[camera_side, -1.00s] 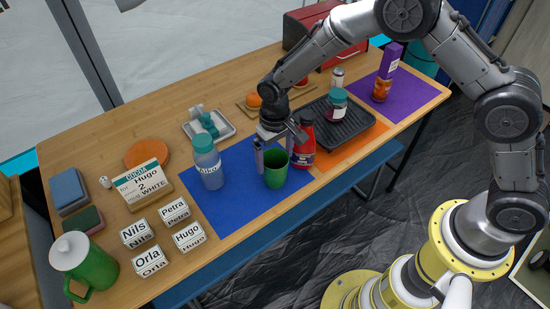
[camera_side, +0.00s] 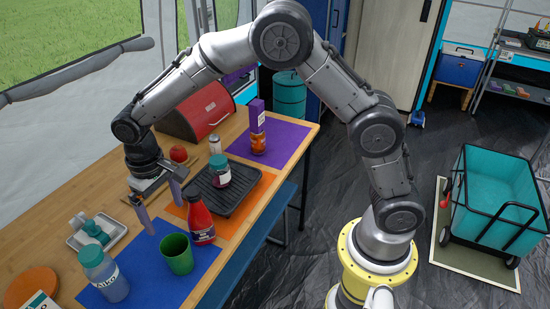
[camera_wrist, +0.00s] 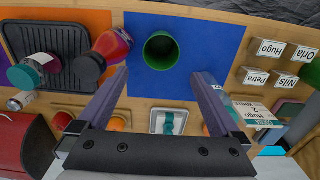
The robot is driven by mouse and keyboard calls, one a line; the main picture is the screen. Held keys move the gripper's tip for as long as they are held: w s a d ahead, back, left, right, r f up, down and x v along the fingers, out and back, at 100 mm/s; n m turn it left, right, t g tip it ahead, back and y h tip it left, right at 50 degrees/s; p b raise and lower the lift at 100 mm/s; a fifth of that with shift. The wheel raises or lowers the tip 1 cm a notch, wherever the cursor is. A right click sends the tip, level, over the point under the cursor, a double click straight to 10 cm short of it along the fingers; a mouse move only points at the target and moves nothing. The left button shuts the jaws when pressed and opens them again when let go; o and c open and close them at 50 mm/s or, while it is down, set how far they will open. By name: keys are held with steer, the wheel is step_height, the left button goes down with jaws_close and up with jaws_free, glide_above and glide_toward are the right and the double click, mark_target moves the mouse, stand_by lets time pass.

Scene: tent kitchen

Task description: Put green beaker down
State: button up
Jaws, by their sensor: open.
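The green beaker (camera_side: 177,253) stands upright on the blue mat (camera_side: 205,262), close to the red bottle. It also shows in the wrist view (camera_wrist: 161,50), beyond the fingertips. My gripper (camera_side: 162,208) is open and empty above the back edge of the blue mat, behind the beaker and apart from it. In the wrist view my gripper's two fingers (camera_wrist: 166,78) are spread wide with nothing between them.
A red bottle (camera_side: 201,220) stands right of the beaker, and a labelled blue bottle (camera_side: 105,278) stands left. A black grill tray (camera_side: 245,189) with a teal-lidded jar (camera_side: 219,172) lies on the orange mat. Labelled blocks (camera_wrist: 270,49) sit beyond the blue mat.

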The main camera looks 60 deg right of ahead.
steer(key=s+d+r+t, duration=0.3)
steer(key=s+d+r, duration=0.7)
steer(key=r, duration=0.3)
steer(key=s+d+r+t, duration=0.1)
steer(key=s+d, duration=0.2)
steer(key=s, duration=0.5)
steer(key=s+d+t, duration=0.1)
steer(key=s+d, duration=0.2)
steer(key=s, duration=0.6)
steer(key=shift+s+d+r+t, duration=0.15)
steer(key=shift+d+r+t, duration=0.15)
steer(key=shift+d+r, duration=0.1)
